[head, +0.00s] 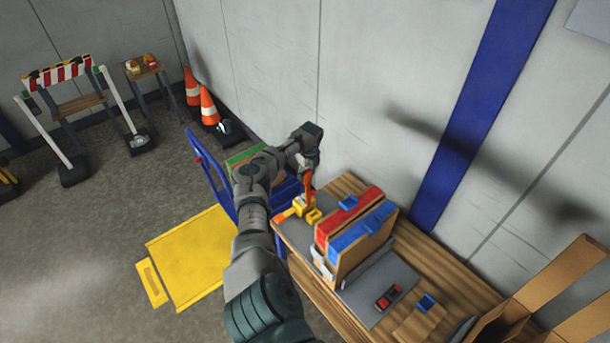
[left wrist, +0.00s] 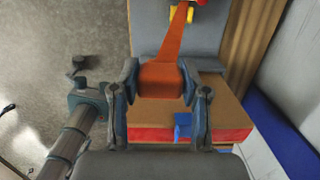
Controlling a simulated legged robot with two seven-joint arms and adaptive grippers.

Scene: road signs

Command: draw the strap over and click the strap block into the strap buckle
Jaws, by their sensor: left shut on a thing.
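My left gripper (head: 309,166) is shut on the orange strap block (left wrist: 160,77), which sits between both fingers in the left wrist view. The orange strap (head: 308,188) runs taut from the block down to a yellow fitting (head: 305,208) on the table; it also shows in the left wrist view (left wrist: 177,35). A dark block with red parts (head: 389,297), which looks like the strap buckle, lies on the grey mat, on the near side of the boxes. The gripper is on the far side of them, above the yellow fitting. My right gripper is not in view.
Two upright cardboard boxes, one red-topped (head: 349,214) and one blue-topped (head: 362,236), stand between the yellow fitting and the dark block. The wooden table (head: 440,268) meets the wall. Open cardboard (head: 566,277) is at lower right. A blue trolley (head: 211,180) stands beyond the table.

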